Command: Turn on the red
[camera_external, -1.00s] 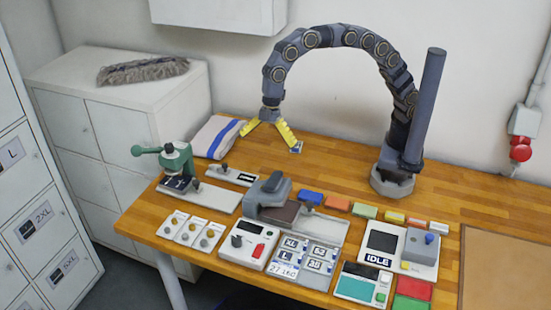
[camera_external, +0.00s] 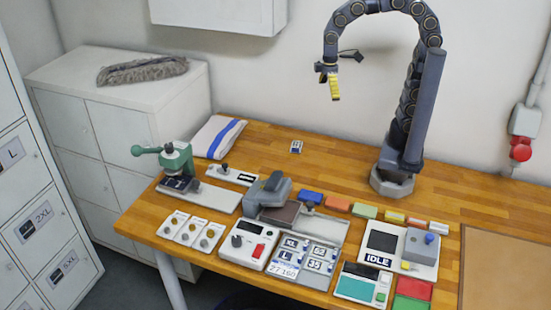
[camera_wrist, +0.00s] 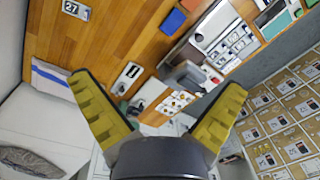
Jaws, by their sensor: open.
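A red rocker switch (camera_external: 259,251) sits on a white control box (camera_external: 234,256) at the front of the bench, beside a black knob (camera_external: 237,241). Whether the switch is on or off is too small to tell. The box stands just in front of a grey press (camera_external: 268,189). My gripper (camera_external: 329,85) is raised high above the back of the bench, well away from the switch. In the wrist view its yellow fingers (camera_wrist: 160,85) are spread wide with nothing between them.
A red emergency-type button (camera_external: 521,149) is on the wall at right, and a red pad (camera_external: 414,288) lies front right. A small numbered tile (camera_external: 296,147) lies at the back. A green hand press (camera_external: 176,160) and a folded towel (camera_external: 217,137) are left. Bench near the tile is clear.

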